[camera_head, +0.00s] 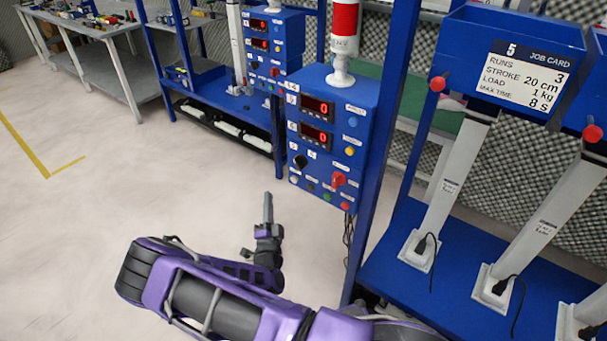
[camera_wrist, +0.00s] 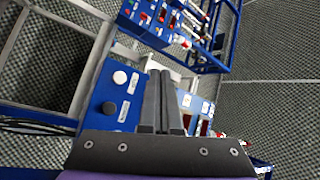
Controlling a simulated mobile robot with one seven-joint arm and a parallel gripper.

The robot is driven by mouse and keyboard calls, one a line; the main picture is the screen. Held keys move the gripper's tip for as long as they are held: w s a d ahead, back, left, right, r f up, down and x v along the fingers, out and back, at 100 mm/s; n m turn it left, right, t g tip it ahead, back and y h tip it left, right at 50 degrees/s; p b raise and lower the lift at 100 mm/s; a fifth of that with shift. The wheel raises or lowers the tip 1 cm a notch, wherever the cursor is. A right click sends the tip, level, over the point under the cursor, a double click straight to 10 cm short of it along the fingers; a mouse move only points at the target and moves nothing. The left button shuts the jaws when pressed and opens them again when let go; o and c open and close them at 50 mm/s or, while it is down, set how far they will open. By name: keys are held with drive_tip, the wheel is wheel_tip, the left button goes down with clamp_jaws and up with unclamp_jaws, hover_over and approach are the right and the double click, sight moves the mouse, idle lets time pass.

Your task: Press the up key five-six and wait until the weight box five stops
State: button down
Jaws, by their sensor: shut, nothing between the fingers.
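My gripper (camera_head: 267,198) is shut and empty, pointing up in the head view, in front of and left of a blue control box (camera_head: 362,105), apart from it. The box has two red displays (camera_head: 316,122), both reading 0, plus a black knob (camera_head: 300,161), a red switch (camera_head: 338,179) and several small buttons. Their labels are too small to read, so I cannot tell which is up key five-six. Weight box five (camera_head: 470,45) is blue, with a job card, atop a pale column. In the wrist view the shut fingers (camera_wrist: 161,78) cover part of a blue panel with a white button (camera_wrist: 119,77) and a black one (camera_wrist: 109,107).
A red-and-white signal lamp (camera_head: 344,28) stands on the control box. A blue post (camera_head: 385,130) is right of it, and a blue bench (camera_head: 400,285) carries the columns. Another control box (camera_head: 287,35) is behind. The floor (camera_head: 150,170) at left is clear.

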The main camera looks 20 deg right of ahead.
sight(294, 180)
drive_tip(key=shift+s+a+f+n+y, duration=0.1)
drive_tip(key=shift+s+f+n+y, duration=0.2)
drive_tip(key=shift+f+n+y, duration=0.5)
drive_tip(key=shift+f, duration=0.1)
drive_tip(key=w+d+b, duration=0.1)
drive_tip(key=w+d, duration=0.4)
drive_tip(key=d, duration=0.2)
drive_tip(key=shift+w+d, duration=0.15)
idle(1.7)
drive_tip(key=shift+w+d+b, duration=0.2)
drive_tip(key=shift+d+b, duration=0.1)
